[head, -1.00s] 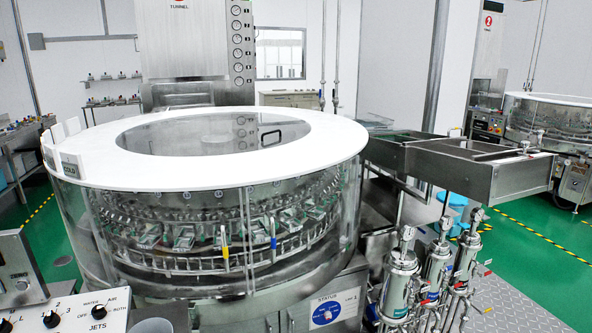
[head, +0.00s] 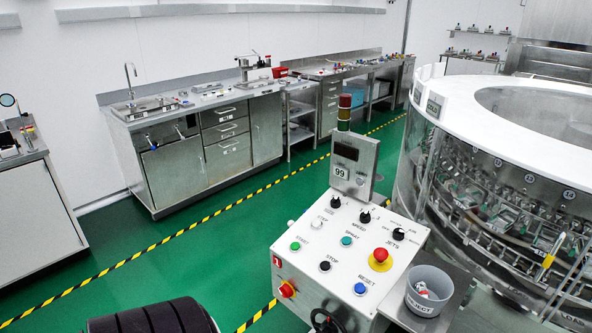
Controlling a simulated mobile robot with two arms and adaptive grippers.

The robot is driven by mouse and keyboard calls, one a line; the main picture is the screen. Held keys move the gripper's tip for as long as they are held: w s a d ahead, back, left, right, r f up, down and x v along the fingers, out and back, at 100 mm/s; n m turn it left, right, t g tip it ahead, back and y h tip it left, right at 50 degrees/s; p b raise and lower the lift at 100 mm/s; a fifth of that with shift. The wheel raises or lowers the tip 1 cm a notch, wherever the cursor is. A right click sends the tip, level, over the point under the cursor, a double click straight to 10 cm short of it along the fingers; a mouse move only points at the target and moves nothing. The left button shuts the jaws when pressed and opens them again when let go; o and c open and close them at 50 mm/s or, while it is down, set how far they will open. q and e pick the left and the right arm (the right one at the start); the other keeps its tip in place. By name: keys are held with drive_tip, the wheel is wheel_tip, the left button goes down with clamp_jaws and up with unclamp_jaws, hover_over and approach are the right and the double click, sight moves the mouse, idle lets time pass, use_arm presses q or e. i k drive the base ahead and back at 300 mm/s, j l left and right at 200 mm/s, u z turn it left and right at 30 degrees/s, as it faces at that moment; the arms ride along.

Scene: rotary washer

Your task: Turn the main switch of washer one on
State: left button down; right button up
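The control box (head: 345,250) of the washer stands at the lower middle of the head view, with a sloped white panel of buttons and knobs. The washer (head: 500,160), with a white ring top and clear wall, stands at the right, partly cut off. Neither of my grippers can be made out.
A red mushroom button (head: 381,255) is on the panel, and a display post with a signal light (head: 344,110) rises behind it. A grey bin (head: 429,290) stands right of the box. Steel counters (head: 200,150) line the back wall.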

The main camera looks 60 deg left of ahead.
sight(286, 291)
drive_tip(key=u, duration=1.55)
drive_tip(key=j, duration=0.2)
drive_tip(key=i, duration=0.05)
